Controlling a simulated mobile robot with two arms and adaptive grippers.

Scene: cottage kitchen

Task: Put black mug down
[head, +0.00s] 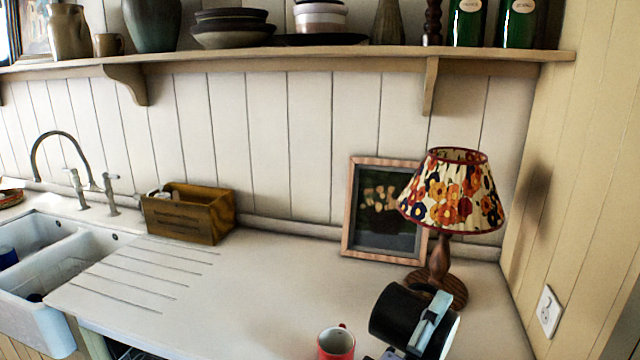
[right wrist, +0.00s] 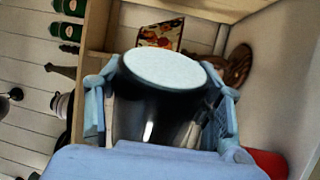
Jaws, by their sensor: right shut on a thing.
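The black mug (head: 397,313) is at the lower right of the head view, tilted, over or on the right end of the pale counter (head: 250,290). I cannot tell whether it touches the counter. My right gripper (head: 432,320), with light blue fingers, is shut on it. In the right wrist view the black mug (right wrist: 160,110) sits between the two fingers (right wrist: 160,105), with a pale round end facing up in the picture. My left gripper is not in view.
A red mug (head: 336,343) stands just left of the black mug. A flowered lamp (head: 453,200) and a framed picture (head: 385,235) stand behind. A wooden box (head: 190,215) and the sink (head: 50,300) are at left. The counter's middle is clear.

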